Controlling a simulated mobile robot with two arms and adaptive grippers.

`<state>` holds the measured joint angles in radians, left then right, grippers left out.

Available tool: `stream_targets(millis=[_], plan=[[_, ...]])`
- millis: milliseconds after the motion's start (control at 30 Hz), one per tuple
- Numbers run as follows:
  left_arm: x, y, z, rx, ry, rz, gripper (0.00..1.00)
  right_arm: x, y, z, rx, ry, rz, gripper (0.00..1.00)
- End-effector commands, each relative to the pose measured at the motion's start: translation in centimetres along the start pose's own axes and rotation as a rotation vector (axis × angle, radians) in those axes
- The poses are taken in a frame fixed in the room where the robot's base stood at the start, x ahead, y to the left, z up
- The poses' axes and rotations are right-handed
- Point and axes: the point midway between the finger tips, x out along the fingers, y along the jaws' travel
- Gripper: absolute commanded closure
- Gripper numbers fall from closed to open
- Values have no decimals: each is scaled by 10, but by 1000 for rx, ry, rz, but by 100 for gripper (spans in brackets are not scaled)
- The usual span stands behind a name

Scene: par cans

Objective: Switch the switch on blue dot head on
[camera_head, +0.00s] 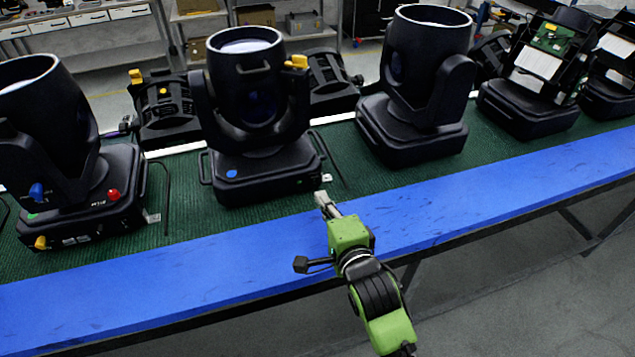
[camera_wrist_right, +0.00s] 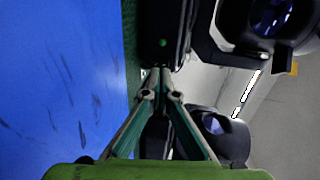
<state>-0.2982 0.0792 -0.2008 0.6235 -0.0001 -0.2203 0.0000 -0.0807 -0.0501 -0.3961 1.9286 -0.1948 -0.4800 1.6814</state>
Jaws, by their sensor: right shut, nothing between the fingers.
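The blue dot head is a black moving-head lamp (camera_head: 245,95) standing upright on the bench in the head view. Its blue dot (camera_head: 231,173) is on the front of its base (camera_head: 265,178). A small pale metal piece (camera_head: 326,178) shows at the base's right corner. I cannot make out the switch. My right gripper (camera_head: 322,198) is shut and empty, just in front of that corner. In the right wrist view the fingers (camera_wrist_right: 157,75) meet near a dark base with a green dot (camera_wrist_right: 163,42); I cannot tell which head this is. My left gripper is out of view.
A lamp with blue, red and yellow knobs (camera_head: 75,165) stands to the left, another black lamp (camera_head: 415,85) to the right. A lamp with an exposed green circuit board (camera_head: 553,39) is farther right. The blue bench edge (camera_head: 190,270) in front is clear.

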Motion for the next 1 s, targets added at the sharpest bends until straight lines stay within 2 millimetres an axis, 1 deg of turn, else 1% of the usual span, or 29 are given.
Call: stream_targets(millis=[33, 100, 200, 300, 433, 767, 1000], plan=[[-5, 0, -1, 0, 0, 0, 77, 8, -5, 0, -2, -1, -1, 100], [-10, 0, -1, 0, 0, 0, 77, 18, -9, 0, -3, -1, -2, 100], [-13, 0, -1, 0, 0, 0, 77, 29, -11, 0, -2, 0, -1, 100], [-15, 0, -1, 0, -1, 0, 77, 36, -12, 0, 0, 0, 0, 100], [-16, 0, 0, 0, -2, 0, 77, 40, -12, 0, -1, 0, 0, 100], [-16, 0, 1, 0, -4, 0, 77, 40, -12, 0, 0, 0, 0, 100], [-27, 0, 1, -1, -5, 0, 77, 50, -24, 0, 7, 1, 0, 100]])
